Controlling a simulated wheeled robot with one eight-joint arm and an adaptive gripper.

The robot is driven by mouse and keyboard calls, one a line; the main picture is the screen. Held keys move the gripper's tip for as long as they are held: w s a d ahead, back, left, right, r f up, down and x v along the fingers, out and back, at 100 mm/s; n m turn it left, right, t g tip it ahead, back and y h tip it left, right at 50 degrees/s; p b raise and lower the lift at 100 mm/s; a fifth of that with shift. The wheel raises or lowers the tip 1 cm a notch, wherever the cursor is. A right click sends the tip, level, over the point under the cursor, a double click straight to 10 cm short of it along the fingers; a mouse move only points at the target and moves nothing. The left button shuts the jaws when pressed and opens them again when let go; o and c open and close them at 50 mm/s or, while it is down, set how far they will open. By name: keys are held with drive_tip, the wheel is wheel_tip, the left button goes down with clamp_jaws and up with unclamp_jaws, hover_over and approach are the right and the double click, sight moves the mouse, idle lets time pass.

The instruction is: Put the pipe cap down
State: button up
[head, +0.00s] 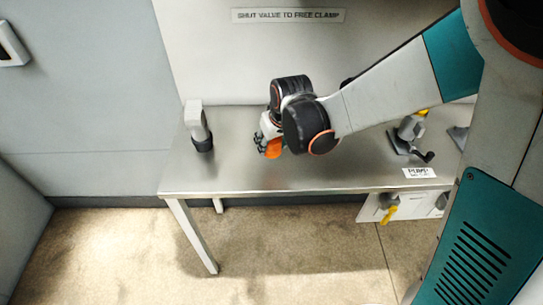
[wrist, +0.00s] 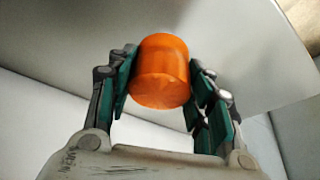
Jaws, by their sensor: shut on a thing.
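The pipe cap is an orange cylinder (wrist: 161,75) held between the fingers of my gripper (wrist: 160,85) in the wrist view. In the head view the orange cap (head: 273,148) shows at the end of my gripper (head: 268,142), over the middle of the metal table (head: 225,179). My gripper is shut on the cap, with a green finger pad on each side. My wrist hides part of the gripper in the head view. I cannot tell whether the cap touches the tabletop.
A grey pipe with a dark collar (head: 199,126) stands on the table to the left. A grey fitting with a yellow part and dark lever (head: 410,135) is at the right, near a white label (head: 419,173). A yellow-handled valve (head: 389,212) is below. The front left tabletop is clear.

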sight(276, 144)
drive_tip(key=shift+f+b, duration=1.6)
drive_tip(key=shift+f, duration=0.85)
drive_tip(key=shift+f, duration=0.15)
drive_tip(key=o, duration=1)
drive_tip(key=shift+o, duration=0.2)
drive_tip(key=p+v, duration=0.7)
drive_tip(key=v, duration=0.4)
drive_tip(key=shift+p, duration=0.4)
drive_tip(key=shift+s+r+p, duration=0.3)
drive_tip(key=shift+r+p, duration=0.15)
drive_tip(key=shift+r, duration=0.2)
